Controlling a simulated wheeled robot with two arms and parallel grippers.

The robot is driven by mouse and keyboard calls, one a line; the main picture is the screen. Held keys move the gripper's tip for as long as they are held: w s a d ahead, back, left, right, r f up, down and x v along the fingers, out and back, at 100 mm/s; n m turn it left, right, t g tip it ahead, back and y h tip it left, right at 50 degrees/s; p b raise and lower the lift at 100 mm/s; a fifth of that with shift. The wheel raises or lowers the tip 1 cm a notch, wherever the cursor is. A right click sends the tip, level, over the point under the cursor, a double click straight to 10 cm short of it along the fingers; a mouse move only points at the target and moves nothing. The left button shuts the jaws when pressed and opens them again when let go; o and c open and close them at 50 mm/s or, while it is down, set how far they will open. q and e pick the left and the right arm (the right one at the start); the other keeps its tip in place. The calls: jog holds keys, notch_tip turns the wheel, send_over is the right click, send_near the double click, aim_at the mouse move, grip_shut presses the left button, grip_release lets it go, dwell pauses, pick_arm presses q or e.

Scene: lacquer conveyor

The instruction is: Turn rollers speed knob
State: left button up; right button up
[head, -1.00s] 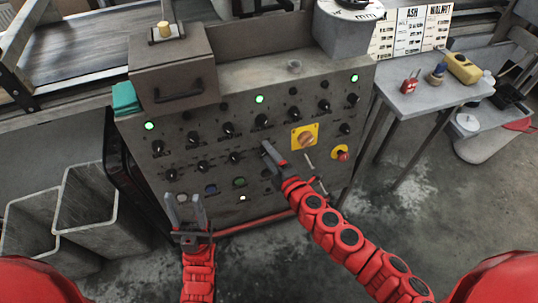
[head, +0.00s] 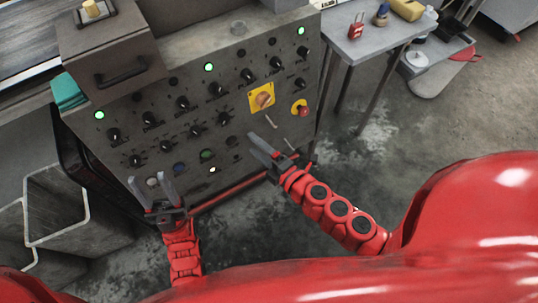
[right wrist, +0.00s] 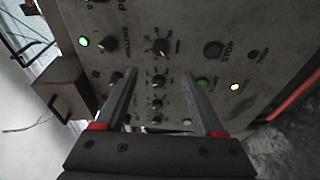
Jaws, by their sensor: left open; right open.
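The grey control panel (head: 190,130) carries rows of black knobs; I cannot read which one is labelled rollers speed. Upper-row knobs include one at left (head: 114,135) and one at right (head: 276,63). A lower-row knob (head: 224,118) sits left of the yellow switch. My right gripper (head: 261,144) is open and empty in front of the panel's lower right. In the right wrist view its fingers (right wrist: 160,76) stand on either side of a column of knobs, including a large one (right wrist: 160,47); contact cannot be told. My left gripper (head: 148,181) is open and empty by the panel's lower left.
A yellow rotary switch (head: 263,97) and red emergency button (head: 302,109) are at the panel's right. A handled box (head: 110,55) stands above its left. A side table (head: 360,42) stands right, grey bins (head: 52,205) left.

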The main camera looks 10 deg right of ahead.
jog(key=shift+p+v, duration=0.45)
jog(key=shift+v, duration=2.05)
